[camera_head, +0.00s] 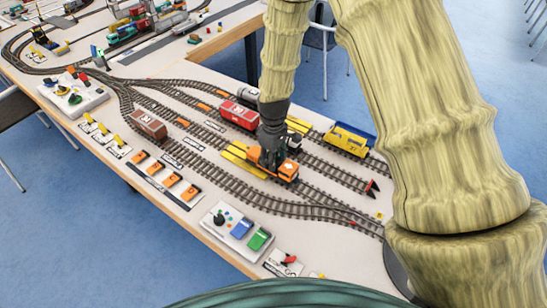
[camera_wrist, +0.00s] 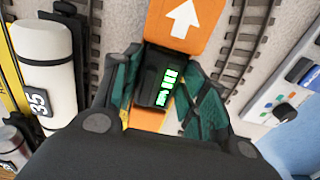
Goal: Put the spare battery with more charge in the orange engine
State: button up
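The orange engine (camera_head: 287,171) stands on a track near the middle of the table. In the wrist view its orange top with a white arrow (camera_wrist: 178,20) shows beyond my fingers, and more orange shows below. My gripper (camera_head: 268,150) is over the engine, pointing down. In the wrist view my gripper (camera_wrist: 160,88) has its teal fingers closed on both sides of a dark battery (camera_wrist: 149,84) with several lit green charge bars. The battery is in line with the engine's top. I cannot tell whether it is inside the engine or just above it. No other battery is clearly identifiable.
A white control panel (camera_head: 219,232) with a blue and a green block is at the table's near edge. Yellow (camera_head: 347,139), red (camera_head: 238,114) and brown (camera_head: 148,125) wagons stand on nearby tracks. A white cylinder marked 35 (camera_wrist: 45,65) is close on the left in the wrist view.

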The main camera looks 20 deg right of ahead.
jog(key=shift+o, duration=0.9)
jog(key=shift+r, duration=0.1)
notch_tip(320, 180, up, 12)
jog(key=b, duration=0.2)
jog(key=shift+r, duration=0.1)
dwell(2.0)
